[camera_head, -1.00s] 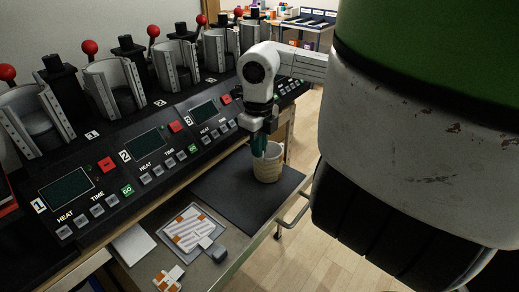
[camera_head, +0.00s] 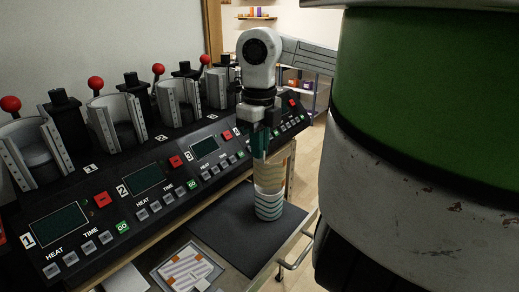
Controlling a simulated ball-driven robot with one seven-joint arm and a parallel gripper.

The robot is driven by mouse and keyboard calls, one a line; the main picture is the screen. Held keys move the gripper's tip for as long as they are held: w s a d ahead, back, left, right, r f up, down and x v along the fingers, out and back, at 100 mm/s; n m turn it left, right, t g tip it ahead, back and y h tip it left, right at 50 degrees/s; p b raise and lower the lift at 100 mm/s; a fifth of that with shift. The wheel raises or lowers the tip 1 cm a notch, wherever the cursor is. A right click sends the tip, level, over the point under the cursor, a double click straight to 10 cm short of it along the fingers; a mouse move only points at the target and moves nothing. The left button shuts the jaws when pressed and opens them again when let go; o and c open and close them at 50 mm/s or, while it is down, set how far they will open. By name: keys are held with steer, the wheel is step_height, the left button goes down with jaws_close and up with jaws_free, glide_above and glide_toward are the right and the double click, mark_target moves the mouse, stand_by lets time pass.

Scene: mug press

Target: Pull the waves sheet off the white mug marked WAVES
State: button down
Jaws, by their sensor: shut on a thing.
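The white mug (camera_head: 269,207) stands upright on the dark mat (camera_head: 222,222), with dark teal wavy bands showing around its side. The waves sheet (camera_head: 271,174) is a tan, curved piece just above the mug. Its lower edge is at the mug's rim; I cannot tell whether they still touch. My gripper (camera_head: 261,151) points down above the mug and is shut on the upper part of the sheet. The WAVES mark cannot be read.
A row of mug presses with red-knobbed levers and a control panel (camera_head: 140,190) runs along the left. An orange-and-white striped sheet on a pad (camera_head: 187,268) lies in front of the mat. A metal handle (camera_head: 296,258) sticks out at the bench's right edge.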

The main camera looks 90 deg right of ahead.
steer(key=shift+r+p, duration=0.5)
steer(key=shift+r, duration=1.2)
steer(key=shift+a+f, duration=0.1)
